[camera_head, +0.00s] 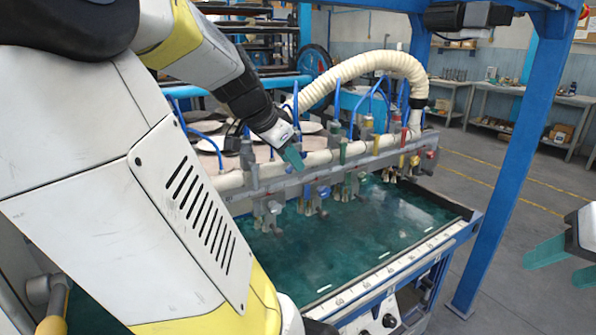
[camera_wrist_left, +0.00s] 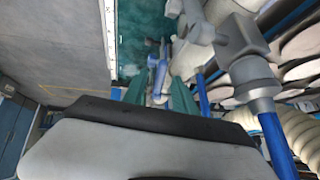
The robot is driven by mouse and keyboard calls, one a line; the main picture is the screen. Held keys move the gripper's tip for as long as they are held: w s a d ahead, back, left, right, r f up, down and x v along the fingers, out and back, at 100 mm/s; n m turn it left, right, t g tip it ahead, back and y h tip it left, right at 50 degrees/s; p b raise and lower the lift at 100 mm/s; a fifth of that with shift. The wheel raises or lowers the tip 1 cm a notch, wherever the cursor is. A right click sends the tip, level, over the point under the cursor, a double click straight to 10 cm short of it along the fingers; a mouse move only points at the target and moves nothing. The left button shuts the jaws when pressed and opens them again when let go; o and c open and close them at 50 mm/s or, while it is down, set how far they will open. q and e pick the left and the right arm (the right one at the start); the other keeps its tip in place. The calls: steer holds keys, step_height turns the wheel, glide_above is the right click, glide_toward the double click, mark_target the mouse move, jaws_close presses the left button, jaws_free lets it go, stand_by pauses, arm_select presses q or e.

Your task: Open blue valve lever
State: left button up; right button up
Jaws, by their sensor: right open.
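The blue valve lever (camera_wrist_left: 157,72) shows in the left wrist view, in line with the gap between the teal fingers of my left gripper (camera_wrist_left: 160,94). The fingers are apart, and I cannot tell whether they reach the lever or touch it. In the head view my left gripper (camera_head: 292,157) is above the row of valves, its fingers overlapping edge-on. A small blue part (camera_head: 324,191) below the pipe there may be the lever; I cannot tell for sure. My right gripper (camera_head: 565,264) is open and empty at the right edge, far from the valves.
The grey valve manifold (camera_head: 345,165) crosses the teal-bottomed tank (camera_head: 370,225). Other coloured valves (camera_head: 414,162) stand along it. A thick cream hose (camera_head: 370,62) arches behind. A blue frame post (camera_head: 515,165) stands between the tank and my right gripper. Open floor lies at right.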

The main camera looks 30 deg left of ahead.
arm_select(q)
steer(key=shift+w+r+g+y, duration=0.1)
steer(key=shift+r+g+y, duration=0.25)
steer(key=shift+g, duration=0.65)
steer(key=g, duration=0.1)
steer(key=r+g+y, duration=0.1)
steer(key=g, duration=0.1)
steer(key=w+g+y, duration=0.1)
steer(key=shift+d+r+m+g, duration=0.2)
steer(key=shift+d+m+g, duration=0.05)
steer(key=shift+m+g, duration=0.05)
step_height(320, 180, up, 8)
steer(key=s+d+f, duration=0.1)
steer(key=d, duration=0.1)
steer(key=s+d+f+n+t+h, duration=0.2)
steer(key=s+d+f, duration=0.3)
steer(key=d, duration=0.4)
steer(key=s+d+f+n+t+h, duration=0.2)
steer(key=s+d+f+t, duration=0.1)
steer(key=d, duration=0.6)
steer(key=shift+s+d+f+n, duration=0.35)
steer(key=shift+s+f, duration=0.5)
steer(key=shift+f, duration=0.55)
steer(key=shift+a, duration=0.1)
